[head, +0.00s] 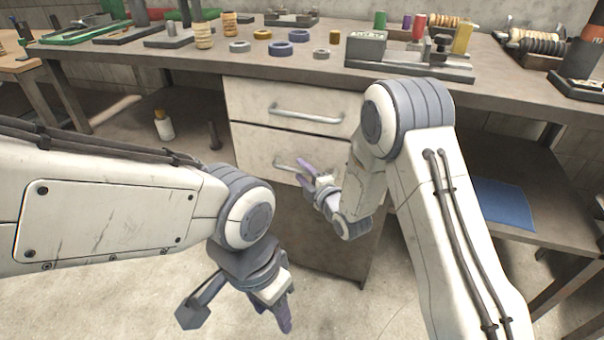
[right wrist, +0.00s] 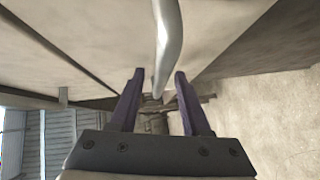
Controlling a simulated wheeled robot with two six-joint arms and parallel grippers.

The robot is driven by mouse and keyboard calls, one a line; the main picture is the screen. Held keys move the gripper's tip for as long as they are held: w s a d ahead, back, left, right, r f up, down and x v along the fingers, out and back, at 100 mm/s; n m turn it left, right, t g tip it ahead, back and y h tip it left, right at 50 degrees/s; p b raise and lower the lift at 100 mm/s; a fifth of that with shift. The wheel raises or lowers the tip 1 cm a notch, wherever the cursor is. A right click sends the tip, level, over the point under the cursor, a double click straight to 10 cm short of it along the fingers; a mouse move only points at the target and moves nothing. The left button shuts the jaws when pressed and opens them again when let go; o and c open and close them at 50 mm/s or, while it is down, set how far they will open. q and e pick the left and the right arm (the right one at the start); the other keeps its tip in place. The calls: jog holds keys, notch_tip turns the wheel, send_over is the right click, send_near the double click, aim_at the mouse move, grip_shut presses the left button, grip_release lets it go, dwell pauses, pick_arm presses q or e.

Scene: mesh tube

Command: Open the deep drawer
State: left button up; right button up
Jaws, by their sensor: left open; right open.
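The drawer unit under the bench has a white upper drawer (head: 245,100) and a white lower drawer (head: 250,150), both looking closed. The upper drawer has a bar handle (head: 305,115). The lower drawer's bar handle (head: 285,162) is partly hidden by my right gripper (head: 312,172). In the right wrist view, the open purple fingers of this gripper (right wrist: 157,90) stand on either side of a handle bar (right wrist: 166,45), with gaps showing beside it. My left gripper (head: 278,305) is open and empty, low over the floor, away from the drawers.
The bench top (head: 210,65) above holds rings, spools, coloured cylinders and a metal fixture (head: 400,60). A white bottle (head: 163,125) stands on the left lower shelf. A blue mat (head: 503,203) lies on the right lower shelf. The floor before the drawers is clear.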

jog(key=shift+w, duration=0.15)
jog(key=shift+a, duration=0.1)
grip_shut()
dwell(1.4)
